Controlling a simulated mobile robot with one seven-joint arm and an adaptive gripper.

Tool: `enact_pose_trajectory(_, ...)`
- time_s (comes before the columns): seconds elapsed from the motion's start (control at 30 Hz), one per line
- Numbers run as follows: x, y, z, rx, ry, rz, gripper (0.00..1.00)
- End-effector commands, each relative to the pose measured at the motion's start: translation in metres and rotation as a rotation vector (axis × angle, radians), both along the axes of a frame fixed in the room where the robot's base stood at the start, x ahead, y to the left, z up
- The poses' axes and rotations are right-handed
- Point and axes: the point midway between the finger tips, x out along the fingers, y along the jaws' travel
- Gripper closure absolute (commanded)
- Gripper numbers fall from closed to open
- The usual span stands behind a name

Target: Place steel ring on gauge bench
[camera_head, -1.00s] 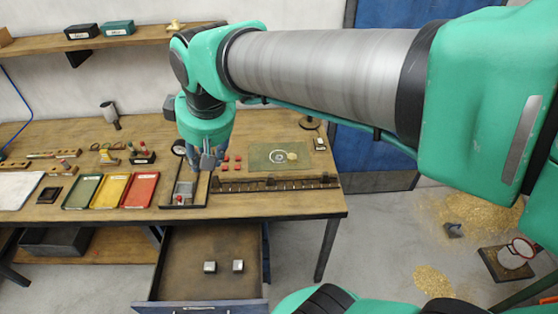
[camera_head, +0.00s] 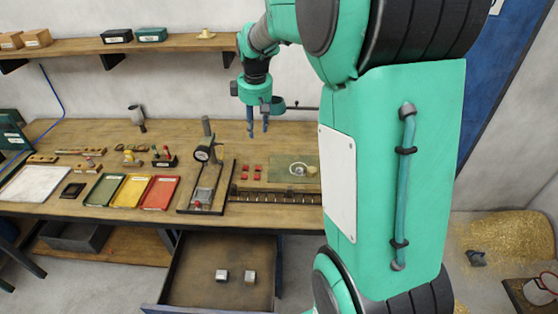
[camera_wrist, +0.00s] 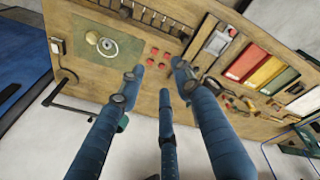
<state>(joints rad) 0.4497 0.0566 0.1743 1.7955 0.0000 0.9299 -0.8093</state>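A pale steel-coloured ring (camera_head: 298,169) lies on the green mat (camera_head: 280,175) at the right of the workbench. It also shows in the wrist view (camera_wrist: 107,47), with a small brass piece (camera_wrist: 92,38) beside it. A dial gauge stand (camera_head: 203,154) on a dark base, which looks like the gauge bench, stands left of the mat. A metal block and a small red part sit on its base. My gripper (camera_head: 258,130) is above the bench, between the gauge stand and the mat. Its fingers (camera_wrist: 155,85) are spread and hold nothing.
Several small red pieces (camera_head: 251,172) lie between the stand and the mat. A dark slotted rail (camera_head: 275,198) runs along the front. Green, yellow and red trays (camera_head: 132,191) lie left. The open drawer (camera_head: 190,275) below holds two metal blocks.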

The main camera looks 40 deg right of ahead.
Motion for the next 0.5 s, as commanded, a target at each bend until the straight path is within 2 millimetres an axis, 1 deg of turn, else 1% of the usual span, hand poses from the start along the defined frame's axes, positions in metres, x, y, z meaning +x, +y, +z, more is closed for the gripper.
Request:
enact_pose_trajectory(0.03,0.006,-0.016,-0.014,0.003,0.015,0.007,0.66)
enact_pose_trajectory(0.17,0.019,-0.054,-0.042,0.005,0.044,0.038,0.66)
enact_pose_trajectory(0.2,0.022,-0.066,-0.051,0.006,0.052,0.048,0.66)
enact_pose_trajectory(0.27,0.027,-0.083,-0.065,0.008,0.066,0.062,0.66)
enact_pose_trajectory(0.5,0.036,-0.154,-0.129,0.026,0.115,0.120,0.66)
